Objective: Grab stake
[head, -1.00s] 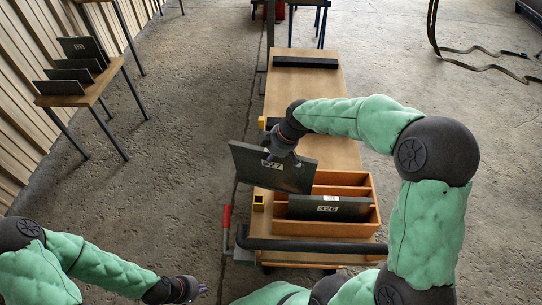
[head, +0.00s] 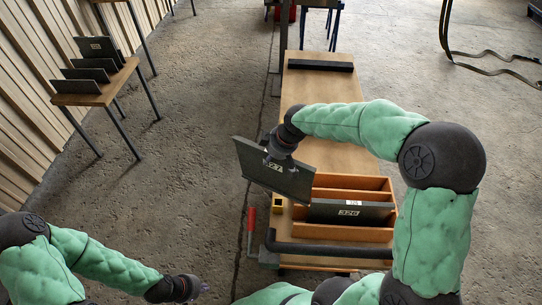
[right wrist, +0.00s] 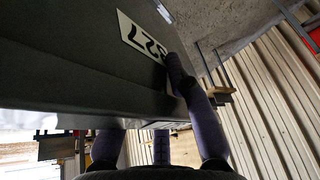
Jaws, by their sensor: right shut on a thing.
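My right gripper (head: 276,158) is shut on a dark flat panel (head: 255,169) with a pale number label. It holds the panel in the air, tilted, at the left edge of the wooden cart. In the right wrist view the panel (right wrist: 70,70) fills the upper left, and purple fingers (right wrist: 182,78) press against it near its label. My left gripper (head: 198,289) is low at the front left, away from everything. It is too small to tell whether it is open. I cannot pick out a stake for certain.
An orange divided crate (head: 384,232) on the cart (head: 340,91) holds another dark labelled panel (head: 348,213). A dark bar (head: 320,66) lies at the cart's far end. A red handle (head: 251,219) stands at its near left. A side table (head: 118,83) bears several panels. Floor between is clear.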

